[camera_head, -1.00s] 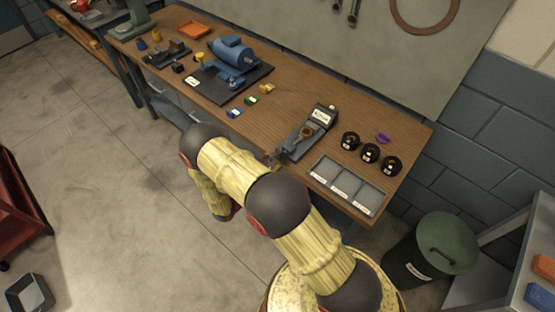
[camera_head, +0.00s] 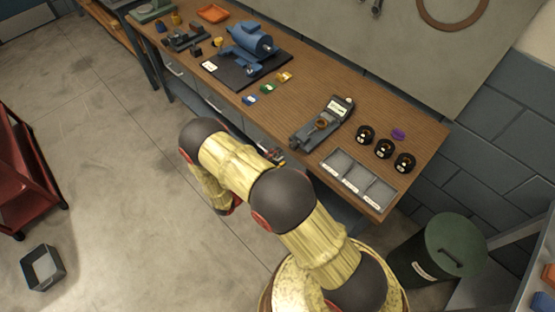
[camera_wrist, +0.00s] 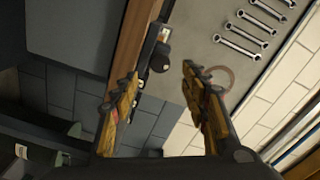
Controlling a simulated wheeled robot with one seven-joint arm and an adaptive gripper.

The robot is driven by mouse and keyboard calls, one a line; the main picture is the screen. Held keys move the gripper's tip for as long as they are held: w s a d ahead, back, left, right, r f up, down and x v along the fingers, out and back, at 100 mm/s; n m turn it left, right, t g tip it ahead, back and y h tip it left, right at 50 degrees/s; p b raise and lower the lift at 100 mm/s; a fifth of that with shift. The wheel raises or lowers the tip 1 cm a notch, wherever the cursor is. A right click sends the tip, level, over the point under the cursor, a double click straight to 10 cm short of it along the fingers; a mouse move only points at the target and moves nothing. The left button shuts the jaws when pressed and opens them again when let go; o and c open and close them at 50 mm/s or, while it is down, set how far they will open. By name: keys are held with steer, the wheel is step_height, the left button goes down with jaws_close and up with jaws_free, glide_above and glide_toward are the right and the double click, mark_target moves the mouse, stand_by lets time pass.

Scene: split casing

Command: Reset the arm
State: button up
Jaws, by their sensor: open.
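My gripper (camera_head: 275,156) shows small in the head view, just off the front edge of the workbench, partly hidden behind my arm. In the wrist view my gripper (camera_wrist: 160,75) has its two yellow-brown fingers spread apart, with nothing between them. My arm is bent, its elbow raised in front of the bench. The grey device with a display and a brass-coloured ring (camera_head: 322,124) lies on the bench, to the right of my gripper and apart from it.
The workbench (camera_head: 300,95) holds a blue motor (camera_head: 247,42), several black round parts (camera_head: 384,149) and a three-compartment tray (camera_head: 358,180). A green-lidded bin (camera_head: 455,245) stands at right. A red cart (camera_head: 25,175) and grey open box (camera_head: 43,268) stand left. The floor between is clear.

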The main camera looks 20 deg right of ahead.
stand_by(0.3)
steer(key=s+d+f+m+g+y, duration=0.1)
steer(key=s+m+g, duration=0.2)
steer(key=s+m, duration=0.25)
steer(key=s+d+f+m+g, duration=0.1)
steer(key=s+f+m+g, duration=0.1)
steer(key=s+m, duration=0.3)
steer(key=s+a+r+m+g+y+b, duration=0.1)
steer(key=s+a+r+m+g+y, duration=0.35)
steer(key=m, duration=0.85)
steer(key=s+a+r+m+t+y+b, duration=0.1)
steer(key=s+a+r+m+y+b, duration=0.15)
steer(key=r+m+y, duration=0.4)
steer(key=s+a+r+m+t+y+b, duration=0.1)
steer(key=s+a+r+m+y+b, duration=0.2)
steer(key=r+m, duration=0.7)
steer(key=s+r+m+t+y+b, duration=0.1)
steer(key=s+r+m+t, duration=0.1)
steer(key=r, duration=0.4)
steer(key=s+r+m+t+y+b, duration=0.1)
steer(key=r+m+t+b, duration=0.1)
steer(key=r+t, duration=0.3)
step_height(320, 180, up, 2)
steer(key=shift+s+d+r+m, duration=0.2)
steer(key=shift+s+d+m, duration=0.2)
